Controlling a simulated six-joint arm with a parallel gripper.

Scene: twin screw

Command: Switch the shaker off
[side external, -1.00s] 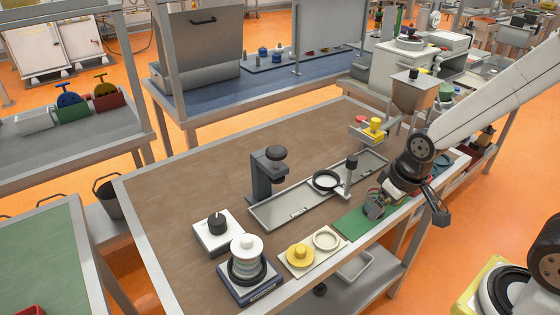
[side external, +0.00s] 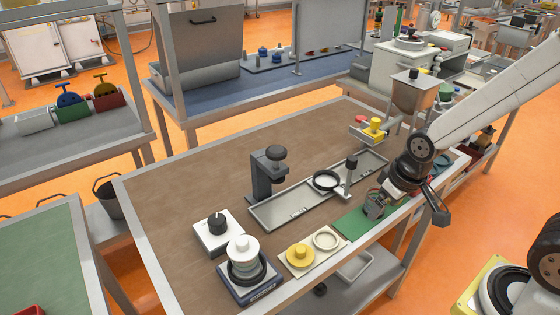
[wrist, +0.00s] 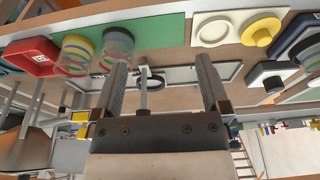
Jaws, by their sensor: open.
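The shaker (side external: 247,268) stands at the front left of the brown bench, with a dark blue base and a stack of rings under a white top; part of it shows at the right edge of the wrist view (wrist: 301,45). Behind it is a white box with a black knob (side external: 217,226), also in the wrist view (wrist: 268,77). I cannot tell whether this knob is the shaker's switch. My gripper (wrist: 161,82) is open, with nothing between its fingers. In the side view it is over the bench's right part, near the green mat, well away from the shaker.
A cream plate with a yellow knob (side external: 300,256) and a pale ring (side external: 326,240) lies right of the shaker. A grey tray (side external: 285,212), dark stand (side external: 265,177) and ring post (side external: 350,176) occupy the middle. The bench's back left is clear.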

